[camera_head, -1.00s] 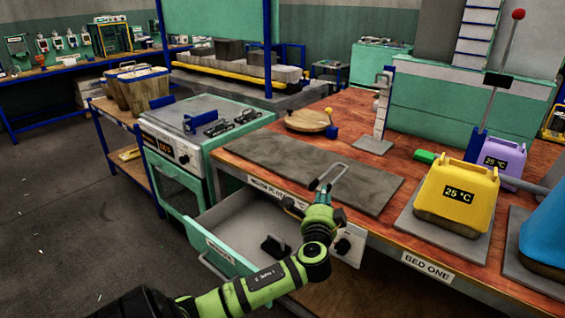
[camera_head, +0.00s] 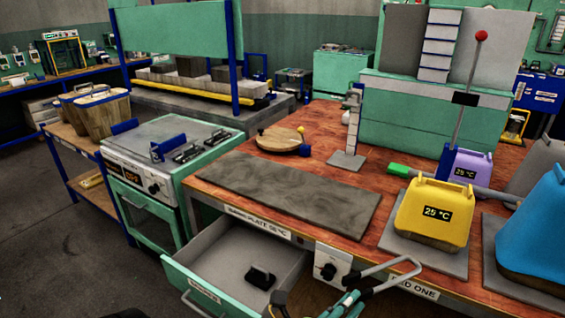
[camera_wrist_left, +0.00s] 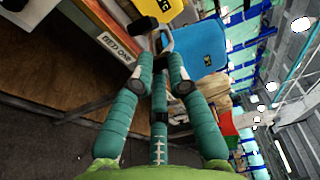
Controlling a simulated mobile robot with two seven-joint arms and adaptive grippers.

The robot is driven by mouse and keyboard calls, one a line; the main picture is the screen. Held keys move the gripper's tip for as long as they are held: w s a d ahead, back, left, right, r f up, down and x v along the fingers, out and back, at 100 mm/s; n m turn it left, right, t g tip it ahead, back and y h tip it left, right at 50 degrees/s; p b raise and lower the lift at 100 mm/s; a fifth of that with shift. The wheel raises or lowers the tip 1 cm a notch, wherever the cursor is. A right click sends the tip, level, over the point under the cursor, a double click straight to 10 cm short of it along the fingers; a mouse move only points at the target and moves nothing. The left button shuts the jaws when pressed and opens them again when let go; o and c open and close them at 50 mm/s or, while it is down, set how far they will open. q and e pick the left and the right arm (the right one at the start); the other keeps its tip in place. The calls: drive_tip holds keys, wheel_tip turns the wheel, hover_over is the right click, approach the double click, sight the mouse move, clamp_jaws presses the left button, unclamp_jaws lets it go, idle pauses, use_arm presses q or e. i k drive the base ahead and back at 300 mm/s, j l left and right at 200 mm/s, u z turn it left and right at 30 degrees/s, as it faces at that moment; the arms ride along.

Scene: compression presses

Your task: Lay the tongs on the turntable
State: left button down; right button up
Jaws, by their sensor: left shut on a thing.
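My left gripper (camera_head: 347,300), with teal fingers, is at the bottom of the head view, in front of the bench's front edge. It is shut on the tongs (camera_head: 383,265), a grey metal loop that points up and right past the BED ONE label. In the left wrist view the fingers (camera_wrist_left: 160,86) close in the middle, and part of the tongs (camera_wrist_left: 166,40) shows beyond them. The turntable (camera_head: 280,139) is a round wooden disc on the bench, behind the grey plate, well away from the tongs. It looks bare. My right gripper is not in view.
A grey slab (camera_head: 285,196) lies along the bench front. Right stand a yellow weight (camera_head: 420,222), a purple one (camera_head: 473,165) and a blue one (camera_head: 535,235). A post (camera_head: 352,130) stands right of the turntable. An open drawer (camera_head: 215,262) juts out below the bench.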

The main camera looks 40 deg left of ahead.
sight(272, 139)
drive_tip(key=j+z, duration=0.15)
drive_tip(key=j, duration=0.55)
drive_tip(key=k+j+z, duration=0.1)
drive_tip(key=j, duration=0.6)
drive_tip(key=j+z, duration=0.15)
drive_tip(key=j, duration=0.55)
drive_tip(key=k, duration=0.05)
